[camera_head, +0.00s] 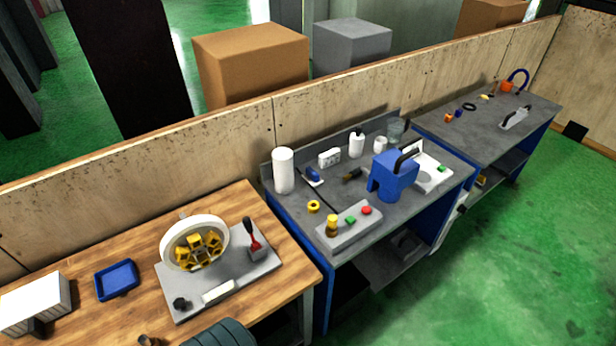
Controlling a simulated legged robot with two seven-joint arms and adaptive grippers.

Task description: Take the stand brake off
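A grey base plate (262,264) lies on the wooden bench at the lower left. A round stand piece with a white rim (176,229) and a yellow, segmented middle (198,250) is on the plate, its face tilted upward. A lever with a dark handle and red lower part (252,238) stands at the plate's right side, leaning; it looks like the stand brake, but no label shows. A black knob (181,303) and a white block (219,292) are at the plate's front. Neither of my grippers is in view.
A blue tray (116,280) and a white ribbed box (36,303) are left of the plate. A dark ribbed round object (222,334) is at the bottom edge. The grey bench (290,205) to the right holds a blue machine (393,176) and a button panel (349,228).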

